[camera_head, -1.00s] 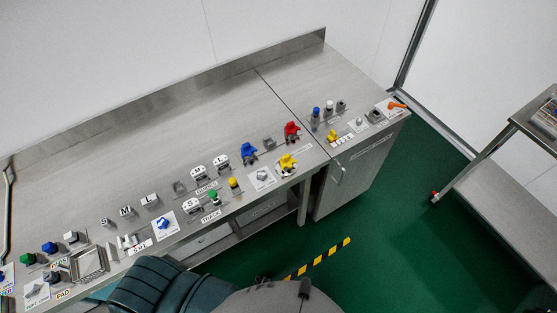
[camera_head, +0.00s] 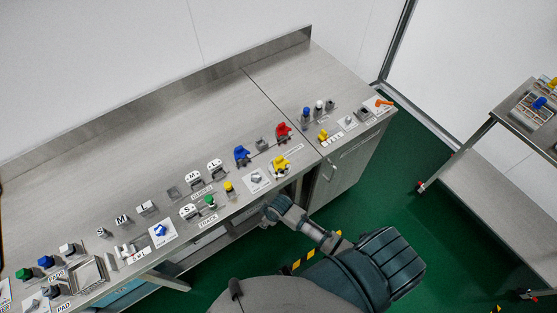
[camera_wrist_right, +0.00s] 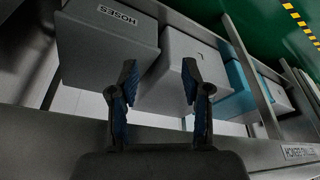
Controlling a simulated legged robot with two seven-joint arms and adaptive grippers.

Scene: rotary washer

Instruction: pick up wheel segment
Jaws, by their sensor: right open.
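I cannot tell which part is the wheel segment. Red (camera_head: 283,132), blue (camera_head: 242,156) and yellow (camera_head: 281,164) parts stand on the steel bench (camera_head: 130,135), too small to make out clearly. My right gripper (camera_head: 268,219) is at the bench's front edge, below the yellow part, with its fingers hard to see there. In the right wrist view my right gripper (camera_wrist_right: 158,85) is open, with nothing between its fingers. Beyond them are pale boxes under the bench, one labelled HOSES (camera_wrist_right: 110,45). My left gripper is not in view.
Several small labelled parts line the bench's front. A wire tray (camera_head: 86,275) sits at the left. A side table (camera_head: 528,125) with blue and yellow parts stands at the far right. A blue box (camera_wrist_right: 240,90) shows under the bench. Green floor (camera_head: 440,250) is open at right.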

